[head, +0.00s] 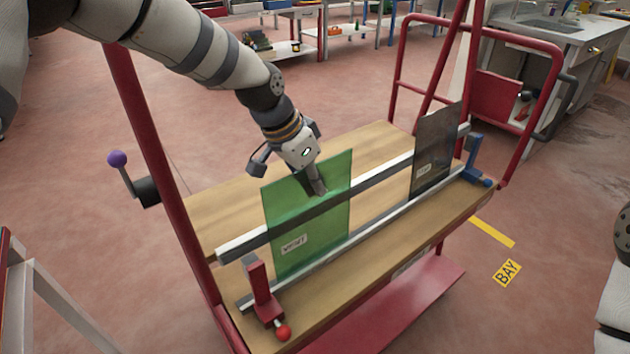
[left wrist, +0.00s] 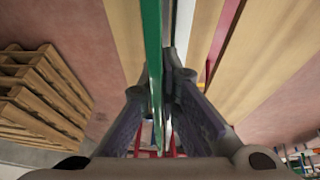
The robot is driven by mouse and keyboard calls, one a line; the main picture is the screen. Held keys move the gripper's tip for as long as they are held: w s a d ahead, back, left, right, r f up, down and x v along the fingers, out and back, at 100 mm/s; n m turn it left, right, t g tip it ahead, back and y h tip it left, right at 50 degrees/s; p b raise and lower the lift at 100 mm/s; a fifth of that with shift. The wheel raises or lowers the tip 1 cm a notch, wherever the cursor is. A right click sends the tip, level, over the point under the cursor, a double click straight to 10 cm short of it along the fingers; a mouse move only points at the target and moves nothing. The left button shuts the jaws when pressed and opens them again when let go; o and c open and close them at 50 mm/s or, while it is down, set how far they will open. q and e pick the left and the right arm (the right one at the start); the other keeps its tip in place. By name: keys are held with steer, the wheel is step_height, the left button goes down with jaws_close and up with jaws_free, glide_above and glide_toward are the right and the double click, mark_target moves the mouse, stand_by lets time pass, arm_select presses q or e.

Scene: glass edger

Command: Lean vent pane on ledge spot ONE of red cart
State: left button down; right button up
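The vent pane (head: 310,240) is a green see-through sheet with a white "VENT" label. It stands nearly upright at the left part of the red cart (head: 130,150), in front of the upper rail, which shows through it. Its bottom edge is at the low ledge rail (head: 385,213), and I cannot tell whether it bears on it. My left gripper (head: 317,187) is at the pane's top edge. In the left wrist view the green pane (left wrist: 151,40) runs edge-on between the close fingertips (left wrist: 158,75), which appear shut on it. No spot marking is readable. My right gripper is out of view.
A dark labelled pane (head: 436,150) stands farther right on the same rails. A red stop with a red ball (head: 263,295) is at the left end, a blue stop (head: 475,165) at the right. A purple-knobbed lever (head: 118,158) juts out left. Wooden pallets (left wrist: 40,95) stand nearby.

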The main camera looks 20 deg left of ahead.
mark_target(303, 179)
arm_select(q)
steer(key=shift+f, duration=0.4)
stand_by(0.4)
steer(key=c, duration=1.7)
jaws_free()
steer(key=shift+s+f, duration=0.1)
steer(key=v, duration=0.3)
steer(key=shift+s+a, duration=0.3)
steer(key=shift+a, duration=0.1)
steer(key=s+a, duration=0.3)
steer(key=a, duration=0.1)
steer(key=s+a, duration=0.4)
steer(key=shift+s, duration=0.15)
